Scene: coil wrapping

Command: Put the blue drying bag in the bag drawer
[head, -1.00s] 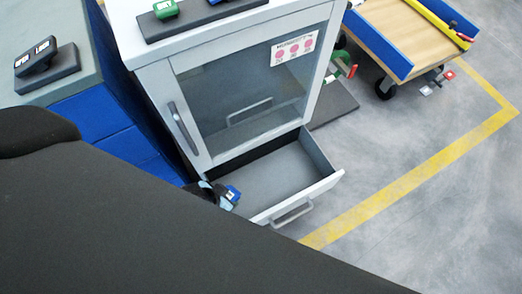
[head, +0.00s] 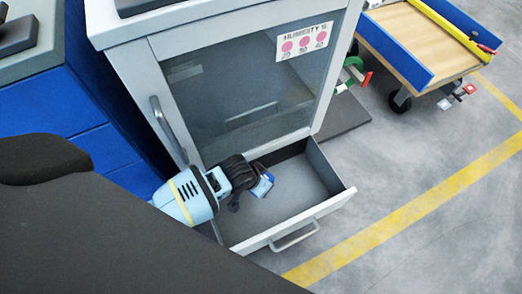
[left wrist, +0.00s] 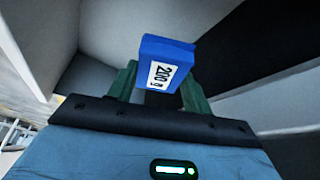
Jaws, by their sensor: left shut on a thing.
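The blue drying bag (head: 263,185) is in my left gripper (head: 252,187), which reaches over the open bag drawer (head: 300,194) of the white cabinet. In the left wrist view the bag (left wrist: 167,62) is a blue block with a white "200" label, between the two green fingers of the gripper (left wrist: 160,85). The fingers are shut on it. Grey drawer walls surround it in that view. How far the bag is above the drawer floor I cannot tell. My right gripper is not in view.
The cabinet's glass door (head: 250,90) with a humidity card (head: 304,41) stands closed above the drawer. A blue drawer unit (head: 60,110) is at the left. A wooden cart (head: 425,40) stands at the back right. The floor right of the drawer is clear.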

